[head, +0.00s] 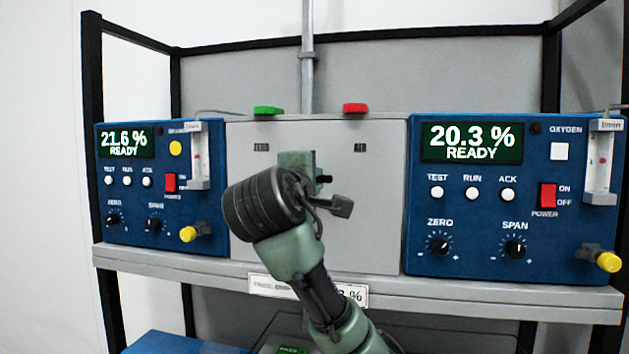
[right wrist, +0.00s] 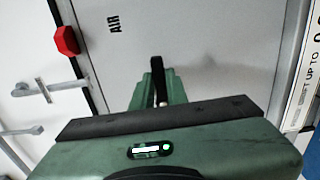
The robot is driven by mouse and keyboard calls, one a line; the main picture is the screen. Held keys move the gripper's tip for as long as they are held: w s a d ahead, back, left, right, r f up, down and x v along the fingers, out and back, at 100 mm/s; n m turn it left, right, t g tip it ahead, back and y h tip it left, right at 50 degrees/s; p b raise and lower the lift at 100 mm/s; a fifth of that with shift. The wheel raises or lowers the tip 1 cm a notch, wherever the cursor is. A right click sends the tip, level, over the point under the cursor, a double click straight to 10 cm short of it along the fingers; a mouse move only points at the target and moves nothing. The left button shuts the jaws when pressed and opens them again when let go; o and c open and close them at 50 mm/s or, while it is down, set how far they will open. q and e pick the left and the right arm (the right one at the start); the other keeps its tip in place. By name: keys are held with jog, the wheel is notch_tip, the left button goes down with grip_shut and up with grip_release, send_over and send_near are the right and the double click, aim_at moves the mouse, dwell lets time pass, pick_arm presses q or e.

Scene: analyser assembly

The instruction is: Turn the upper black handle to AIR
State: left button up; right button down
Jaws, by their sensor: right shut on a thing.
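My right gripper (head: 312,172) is in front of the grey panel (head: 375,240), with its green fingers near the panel face. It is shut on the upper black handle (head: 324,179), whose dark end sticks out to the right of the fingers. In the right wrist view the handle (right wrist: 156,68) shows between the green fingers (right wrist: 157,88). The AIR label (head: 360,148) is above and to the right of the handle; the ZERO label (head: 261,147) is at upper left. The handle's pivot is hidden by my gripper. My left gripper is out of view.
Blue analysers stand left (head: 170,240) and right (head: 470,270) of the panel, on a grey shelf (head: 480,290). A green cap (head: 267,110) and a red cap (head: 355,108) sit at the panel's top edge. A vertical pipe (head: 308,60) rises behind.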

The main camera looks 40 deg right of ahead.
jog(key=c, duration=1.4)
grip_release()
jog(key=shift+a, duration=0.1)
jog(key=shift+a, duration=0.1)
jog(key=b+v, duration=0.4)
jog(key=v, duration=0.3)
jog(key=shift+s+a, duration=0.2)
jog(key=shift+a, duration=0.05)
jog(key=shift+d, duration=0.15)
